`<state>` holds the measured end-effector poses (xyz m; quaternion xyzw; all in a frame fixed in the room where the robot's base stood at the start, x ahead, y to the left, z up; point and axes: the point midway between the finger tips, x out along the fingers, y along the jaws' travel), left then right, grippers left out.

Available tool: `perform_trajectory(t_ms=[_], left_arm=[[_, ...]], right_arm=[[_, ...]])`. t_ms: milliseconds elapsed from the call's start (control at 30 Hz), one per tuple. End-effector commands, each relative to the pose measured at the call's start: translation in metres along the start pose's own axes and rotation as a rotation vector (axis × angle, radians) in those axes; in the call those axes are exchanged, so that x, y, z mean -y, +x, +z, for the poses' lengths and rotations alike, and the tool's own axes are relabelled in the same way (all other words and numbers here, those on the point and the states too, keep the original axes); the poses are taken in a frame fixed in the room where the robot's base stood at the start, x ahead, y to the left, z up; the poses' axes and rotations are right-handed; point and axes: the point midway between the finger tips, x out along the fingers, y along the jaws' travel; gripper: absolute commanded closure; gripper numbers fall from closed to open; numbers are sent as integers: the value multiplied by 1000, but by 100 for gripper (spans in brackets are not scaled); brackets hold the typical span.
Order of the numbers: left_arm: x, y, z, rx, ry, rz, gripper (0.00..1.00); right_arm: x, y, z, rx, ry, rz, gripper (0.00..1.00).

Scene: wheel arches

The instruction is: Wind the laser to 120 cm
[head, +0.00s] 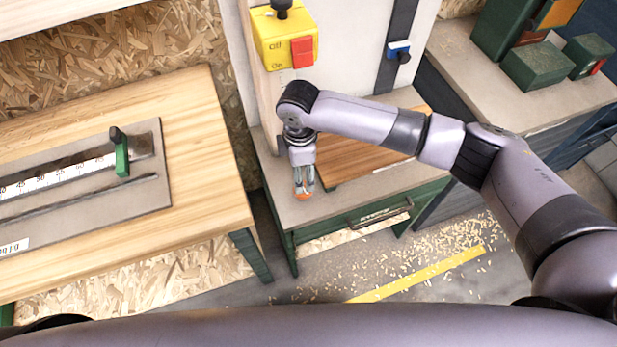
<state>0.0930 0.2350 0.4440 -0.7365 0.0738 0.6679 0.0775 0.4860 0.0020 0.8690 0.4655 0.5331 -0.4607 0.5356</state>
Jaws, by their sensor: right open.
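No part in view is clearly marked as the laser. A blue slider with a black knob (399,50) sits on a dark upright rail (394,72) on the pale panel. On the left bench, a green slider with a dark handle (121,155) stands near the right end of a numbered scale (55,179). My right gripper (304,192) points down over the small green-framed bench, left of a brown wooden board, open and with orange at its tips. It is apart from both sliders. My left gripper is out of view.
A yellow box (285,38) with a red Off/On switch and black knob hangs above my right wrist. The wooden bench (195,130) is at left. Green boxes (541,66) stand on the right bench. Wood shavings and a yellow line (415,275) mark the floor.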

Motion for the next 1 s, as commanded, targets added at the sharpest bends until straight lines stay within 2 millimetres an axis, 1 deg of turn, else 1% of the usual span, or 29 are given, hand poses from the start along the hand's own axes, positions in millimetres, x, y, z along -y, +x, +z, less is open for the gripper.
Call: perform_trajectory(t_ms=[167, 400, 500, 667, 900, 1000], left_arm=[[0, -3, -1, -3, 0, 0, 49], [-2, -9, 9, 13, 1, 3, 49], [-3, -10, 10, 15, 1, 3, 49], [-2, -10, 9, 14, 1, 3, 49], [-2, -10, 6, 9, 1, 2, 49], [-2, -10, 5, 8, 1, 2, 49]], right_arm=[[4, 16, 2, 5, -25, -15, 38], [4, 54, 2, 5, -22, -13, 38], [4, 66, 2, 4, -22, -12, 38], [3, 75, 2, 4, -22, -10, 38], [3, 76, 1, 3, -22, -10, 38], [3, 76, 2, 3, -21, -10, 44]])
